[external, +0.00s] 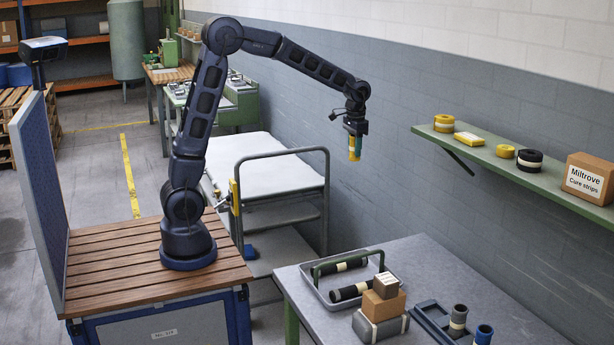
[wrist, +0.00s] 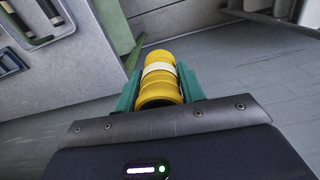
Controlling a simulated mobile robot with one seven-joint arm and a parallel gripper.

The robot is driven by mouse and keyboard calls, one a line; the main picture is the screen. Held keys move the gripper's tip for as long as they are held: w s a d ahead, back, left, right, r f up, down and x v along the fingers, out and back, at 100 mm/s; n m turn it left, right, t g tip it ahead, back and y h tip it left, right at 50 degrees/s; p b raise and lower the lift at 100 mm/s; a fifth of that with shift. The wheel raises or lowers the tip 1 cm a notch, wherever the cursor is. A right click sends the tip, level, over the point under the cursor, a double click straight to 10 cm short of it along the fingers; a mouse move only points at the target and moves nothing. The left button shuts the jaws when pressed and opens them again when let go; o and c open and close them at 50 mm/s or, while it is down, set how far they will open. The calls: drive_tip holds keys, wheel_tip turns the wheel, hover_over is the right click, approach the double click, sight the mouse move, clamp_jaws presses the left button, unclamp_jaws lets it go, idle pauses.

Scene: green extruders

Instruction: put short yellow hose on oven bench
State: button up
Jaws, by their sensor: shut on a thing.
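My gripper (external: 355,152) hangs in the air in front of the grey wall, above the space between the white-topped trolley and the near grey table. It points down and is shut on a short yellow hose (external: 356,146). In the wrist view the yellow hose (wrist: 160,75), with a cream band, lies between the teal fingers of my gripper (wrist: 159,88). No bench is plainly marked as the oven bench; I cannot tell which one it is.
The near grey table (external: 420,260) carries a tray (external: 312,282) with black hoses, stacked boxes (external: 383,300) and dark upright hoses (external: 458,320). A wall shelf (external: 480,155) holds coils and a box. The white-topped trolley (external: 262,165) is clear. Green benches (external: 238,105) stand behind.

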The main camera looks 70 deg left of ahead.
drive_tip(key=s+d+m, duration=0.1)
drive_tip(key=d+m, duration=0.8)
drive_tip(key=d, duration=1.9)
drive_tip(key=s+d+m, duration=0.4)
drive_tip(key=s+d, duration=0.2)
drive_tip(key=d, duration=0.5)
drive_tip(key=s+d+m, duration=0.4)
drive_tip(key=s+d, duration=0.2)
drive_tip(key=d, duration=0.6)
wheel_tip(320, 180, down, 25)
drive_tip(key=shift+d+f, duration=0.1)
drive_tip(key=shift+f, duration=0.1)
drive_tip(key=o, duration=1)
drive_tip(key=shift+o, duration=0.2)
